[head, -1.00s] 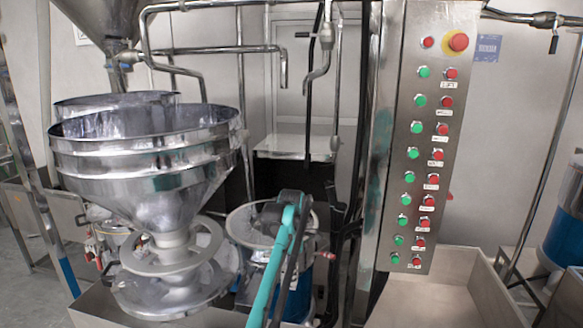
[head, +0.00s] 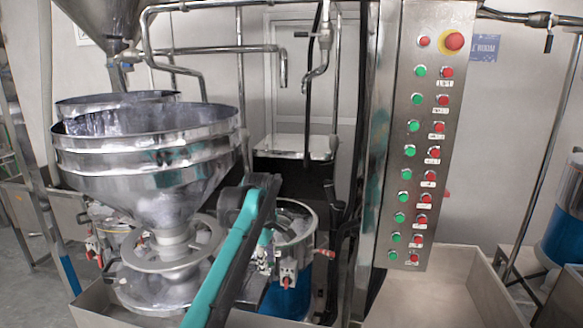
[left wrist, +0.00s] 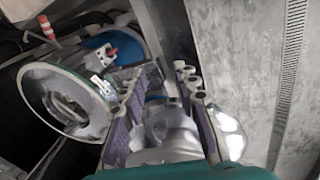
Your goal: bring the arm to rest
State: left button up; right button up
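My left arm, with a teal link, rises from the bottom of the head view in front of the grinder's steel hopper (head: 150,150). My left gripper (head: 265,258) is partly hidden behind that link, before a blue-based steel drum (head: 290,290). In the left wrist view the two purple-padded fingers (left wrist: 158,85) stand apart. A shiny rounded metal part (left wrist: 170,125) shows between and beyond them; I cannot tell its distance. No held object is visible. The drum also shows at the upper left there (left wrist: 65,100). My right gripper is not in view.
A steel control panel (head: 428,120) with green and red buttons stands right of the arm. A low metal tray (head: 440,290) lies below it. Pipes (head: 210,50) run above the hopper. A blue drum (head: 565,235) stands at the far right.

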pick_arm(q)
jog(key=s+a+m+t, duration=0.1)
jog(key=s+a+m, duration=0.2)
jog(key=s, duration=0.5)
jog(key=s+a+m+t, duration=0.1)
jog(key=s+a+m, duration=0.3)
jog(key=s, duration=0.4)
jog(key=s+a+f+m+t, duration=0.1)
jog(key=s+a+f+m, duration=0.1)
jog(key=s+f, duration=0.4)
jog(key=s+a+f+m+t, duration=0.2)
jog(key=s+f+m, duration=0.3)
jog(key=s, duration=0.5)
jog(key=shift+s+f, duration=0.4)
jog(key=shift+f, duration=0.4)
jog(key=shift+a, duration=0.1)
